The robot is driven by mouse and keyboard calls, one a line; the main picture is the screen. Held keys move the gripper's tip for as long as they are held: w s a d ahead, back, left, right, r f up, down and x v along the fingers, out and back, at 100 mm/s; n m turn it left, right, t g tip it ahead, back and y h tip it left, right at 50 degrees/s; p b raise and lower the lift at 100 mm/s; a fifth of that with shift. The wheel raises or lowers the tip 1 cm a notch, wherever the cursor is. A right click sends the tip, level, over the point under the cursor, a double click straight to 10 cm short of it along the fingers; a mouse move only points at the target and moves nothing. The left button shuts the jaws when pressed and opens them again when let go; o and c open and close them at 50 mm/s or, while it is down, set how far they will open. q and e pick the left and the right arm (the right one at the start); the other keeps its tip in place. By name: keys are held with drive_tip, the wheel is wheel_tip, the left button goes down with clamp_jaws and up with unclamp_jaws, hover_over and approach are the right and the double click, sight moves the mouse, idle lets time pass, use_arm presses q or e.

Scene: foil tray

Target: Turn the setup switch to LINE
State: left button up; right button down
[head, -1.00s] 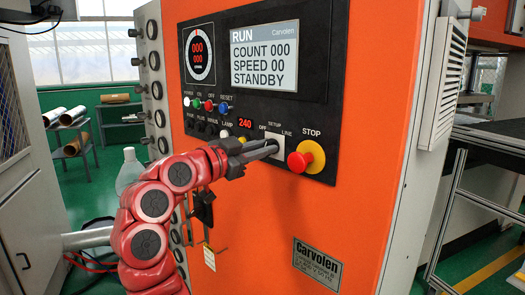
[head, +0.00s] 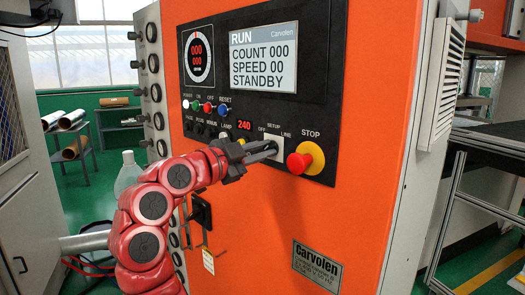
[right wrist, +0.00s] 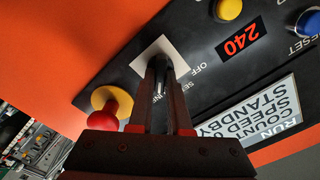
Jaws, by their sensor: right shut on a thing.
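The setup switch has a pale square plate (head: 280,139) on the black control panel, with OFF, SETUP and LINE printed around it. My right gripper (head: 273,147) is shut on the switch's knob, seen in the head view from the left. In the right wrist view the gripper (right wrist: 163,65) has its two fingers on the dark knob in front of the pale plate (right wrist: 148,53). The fingers cover most of the knob, so I cannot tell which label it points at. My left gripper is not in view.
A red STOP button (head: 298,163) on a yellow base sits close to the right of the switch. A yellow button (right wrist: 229,8) and a red 240 readout (head: 244,125) are to its left in the head view. The screen (head: 263,55) above reads RUN, STANDBY.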

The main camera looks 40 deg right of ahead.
drive_tip(key=c, duration=0.9)
unclamp_jaws()
drive_tip(key=shift+o, duration=0.2)
drive_tip(key=s+a+b, duration=0.1)
drive_tip(key=s+a, duration=0.2)
drive_tip(key=a, duration=1.4)
drive_tip(key=shift+a, duration=0.1)
